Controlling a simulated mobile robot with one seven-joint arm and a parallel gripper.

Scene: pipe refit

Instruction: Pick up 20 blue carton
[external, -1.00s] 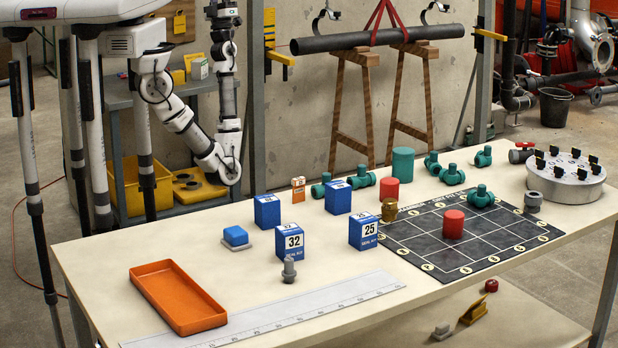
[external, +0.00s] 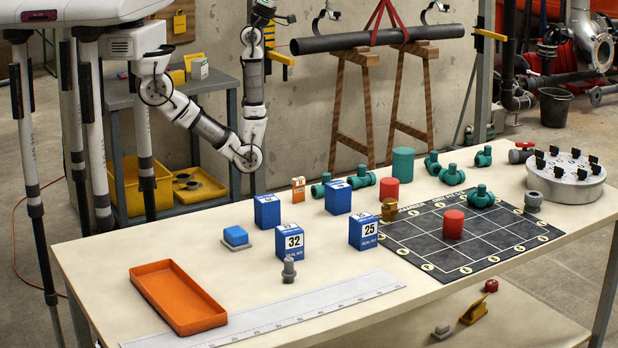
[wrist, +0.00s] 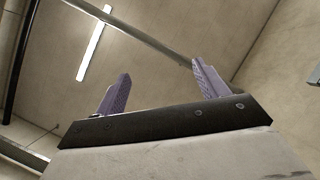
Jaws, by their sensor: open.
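Several blue cartons stand on the table. One in front reads 32 (external: 290,246), and one to its right reads 25 (external: 363,234). Two more stand behind: the back left carton (external: 267,214) and the back right carton (external: 338,201). Their top labels are too small to read, so I cannot tell which carton is 20. My gripper is raised high above and behind the table, at the top of the external view, far from the cartons. In the wrist view my gripper (wrist: 162,68) is open and empty, its two purple fingers apart and pointing toward the ceiling.
A small orange carton (external: 298,190) and green pipe fittings (external: 363,177) stand near the back cartons. A blue block (external: 236,236), orange tray (external: 178,297) and grey fitting (external: 289,270) are nearby. A black grid mat (external: 420,235) with a red cylinder (external: 453,224) lies right.

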